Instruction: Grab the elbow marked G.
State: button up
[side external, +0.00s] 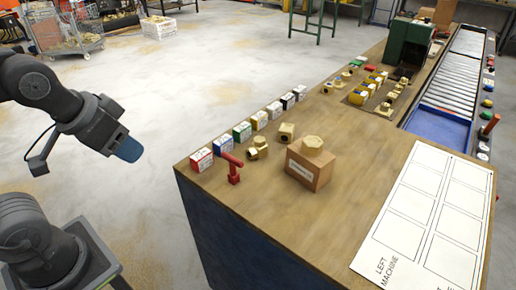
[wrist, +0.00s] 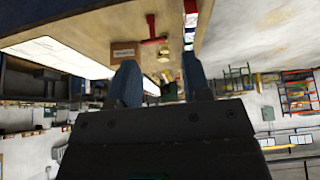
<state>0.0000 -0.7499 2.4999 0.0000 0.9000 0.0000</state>
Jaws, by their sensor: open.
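Several brass fittings sit on the wooden bench in the side view. One elbow-like brass piece (side external: 257,148) lies behind the red stand, and another brass piece (side external: 287,131) lies further right. No letter G is legible on any of them, so I cannot tell which is the marked elbow. Brass pieces (wrist: 164,52) also show small between my fingers in the wrist view. My gripper (side external: 126,148) has blue fingertips and hangs in the air left of the bench, well apart from the fittings. In the wrist view my gripper (wrist: 160,84) is open and empty.
A cardboard box (side external: 306,172) with a brass hex piece (side external: 313,144) on top stands right of a red stand (side external: 233,168). A row of small coloured boxes (side external: 242,132) lines the bench's left edge. A white marked sheet (side external: 425,220) and blue tray (side external: 438,126) lie right.

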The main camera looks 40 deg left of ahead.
jog(key=o, duration=1)
jog(key=shift+o, duration=0.2)
